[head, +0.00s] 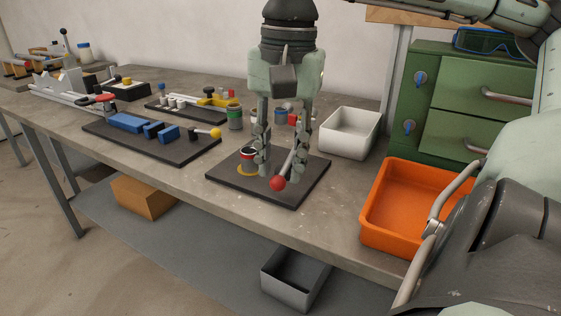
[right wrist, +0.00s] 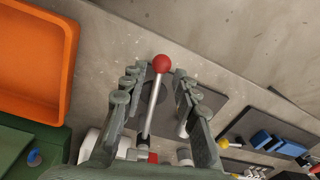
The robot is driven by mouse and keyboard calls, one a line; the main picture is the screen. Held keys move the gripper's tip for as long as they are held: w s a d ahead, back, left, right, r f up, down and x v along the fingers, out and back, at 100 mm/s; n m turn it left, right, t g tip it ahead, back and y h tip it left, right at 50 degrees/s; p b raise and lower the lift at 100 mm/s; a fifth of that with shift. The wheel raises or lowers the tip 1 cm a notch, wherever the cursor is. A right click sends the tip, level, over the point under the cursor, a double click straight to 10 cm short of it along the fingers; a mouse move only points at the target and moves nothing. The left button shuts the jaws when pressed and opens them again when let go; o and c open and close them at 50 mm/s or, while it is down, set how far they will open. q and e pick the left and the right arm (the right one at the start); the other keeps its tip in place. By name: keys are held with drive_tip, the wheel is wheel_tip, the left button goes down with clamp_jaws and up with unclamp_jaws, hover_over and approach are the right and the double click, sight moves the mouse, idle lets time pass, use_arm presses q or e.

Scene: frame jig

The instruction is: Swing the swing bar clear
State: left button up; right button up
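The swing bar (head: 289,167) is a slim metal rod with a red ball knob (head: 277,183) at its near end, over a dark base plate (head: 301,191). In the right wrist view the bar (right wrist: 150,110) runs between the fingers, with its knob (right wrist: 161,63) just past the fingertips. My right gripper (head: 281,167) points down over the plate. Its fingers are open on either side of the bar, with gaps visible in the right wrist view (right wrist: 155,77). The bar's far end is partly hidden behind the fingers. My left gripper is not in view.
A small can (head: 248,154) stands by a yellow ring on the plate, close to the left finger. A white bin (head: 350,137), an orange tray (head: 371,216) and a green drawer cabinet (head: 468,97) stand to the right. A plate with blue blocks (head: 127,123) lies left.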

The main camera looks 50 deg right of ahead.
wheel_tip(320, 180, up, 11)
drive_tip(key=shift+s+d+r, duration=0.15)
drive_tip(key=shift+s, duration=0.15)
idle(0.6)
